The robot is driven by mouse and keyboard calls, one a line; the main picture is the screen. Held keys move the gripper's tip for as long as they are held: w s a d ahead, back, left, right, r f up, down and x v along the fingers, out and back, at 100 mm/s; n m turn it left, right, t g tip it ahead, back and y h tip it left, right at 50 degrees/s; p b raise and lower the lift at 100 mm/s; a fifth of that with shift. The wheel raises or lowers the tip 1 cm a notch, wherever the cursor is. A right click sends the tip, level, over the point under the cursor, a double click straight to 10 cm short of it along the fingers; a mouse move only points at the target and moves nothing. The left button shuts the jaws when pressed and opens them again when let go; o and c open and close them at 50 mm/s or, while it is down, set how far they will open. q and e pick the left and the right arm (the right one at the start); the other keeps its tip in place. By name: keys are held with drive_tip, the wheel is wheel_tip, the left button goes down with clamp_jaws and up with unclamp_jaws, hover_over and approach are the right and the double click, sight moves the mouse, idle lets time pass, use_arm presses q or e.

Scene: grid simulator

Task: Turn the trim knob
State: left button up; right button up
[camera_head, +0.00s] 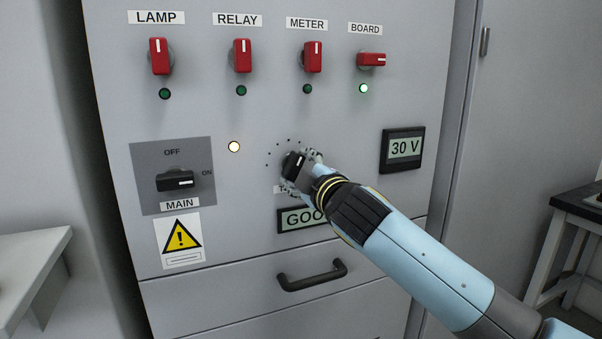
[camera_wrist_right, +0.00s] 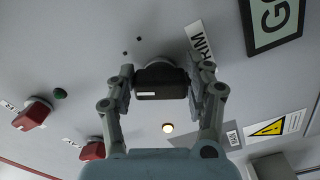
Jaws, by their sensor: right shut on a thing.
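The trim knob (camera_head: 291,163) is black and sits on the grey panel inside a ring of small dark dots. My right gripper (camera_head: 303,172) reaches it from the lower right and hides part of it. In the right wrist view the knob (camera_wrist_right: 161,85) is between the two fingers, which are shut on its sides. Its label (camera_wrist_right: 198,42) is partly covered and reads "RIM". Below the knob a display (camera_head: 296,219) shows "GOO", the rest hidden by my arm. A second display (camera_head: 403,149) reads "30 V". My left gripper is not in view.
Red switches for LAMP (camera_head: 159,57), RELAY (camera_head: 242,56) and METER (camera_head: 313,57) stand upright; BOARD (camera_head: 371,60) lies sideways with its green light lit. An amber light (camera_head: 234,146) glows near the MAIN switch (camera_head: 175,181), which lies sideways. A drawer handle (camera_head: 312,276) protrudes below.

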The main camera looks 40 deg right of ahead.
drive_tip(key=shift+f+m, duration=0.2)
drive_tip(key=shift+m, duration=0.2)
drive_tip(key=o, duration=1.2)
drive_tip(key=shift+r, duration=0.1)
drive_tip(key=shift+s, duration=0.1)
drive_tip(key=v, duration=1.2)
drive_tip(key=shift+a, duration=0.1)
